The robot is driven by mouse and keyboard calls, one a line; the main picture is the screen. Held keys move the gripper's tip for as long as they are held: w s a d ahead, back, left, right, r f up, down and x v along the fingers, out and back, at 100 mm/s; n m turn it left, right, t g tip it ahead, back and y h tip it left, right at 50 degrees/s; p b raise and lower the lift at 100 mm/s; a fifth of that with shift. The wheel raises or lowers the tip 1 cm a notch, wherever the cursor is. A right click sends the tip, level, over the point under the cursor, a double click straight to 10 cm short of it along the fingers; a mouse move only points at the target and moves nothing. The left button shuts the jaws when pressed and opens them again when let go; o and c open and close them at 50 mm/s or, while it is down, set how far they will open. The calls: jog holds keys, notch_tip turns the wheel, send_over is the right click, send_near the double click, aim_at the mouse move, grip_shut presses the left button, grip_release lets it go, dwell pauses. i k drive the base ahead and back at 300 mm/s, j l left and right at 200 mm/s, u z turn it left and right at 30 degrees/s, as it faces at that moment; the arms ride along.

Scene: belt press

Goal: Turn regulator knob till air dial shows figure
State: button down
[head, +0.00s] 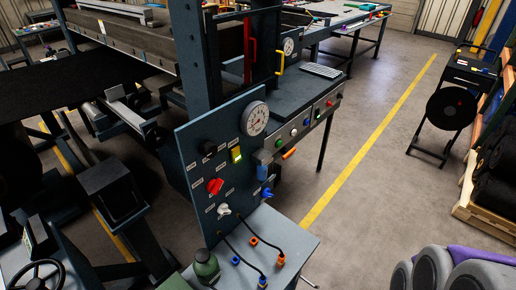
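A blue-grey control panel (192,150) stands upright near the middle of the head view. A round white dial (255,118) sits at its upper right; its figures are too small to read. Below and left of it are a black knob (208,148), a red knob (215,186) and a white knob (223,210). A blue knob (267,193) sits at the lower right edge. A smaller white dial (288,46) is farther back. Labels are unreadable, so I cannot tell which knob is the regulator or which dial is for air. My gripper is not in view.
A grey bench (290,243) with cables and orange and blue fittings is below the panel. A console (303,125) with coloured buttons stands behind. A black handwheel (35,277) is at lower left.

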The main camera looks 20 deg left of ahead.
aim_at(207, 149)
jog(key=u, duration=1.4)
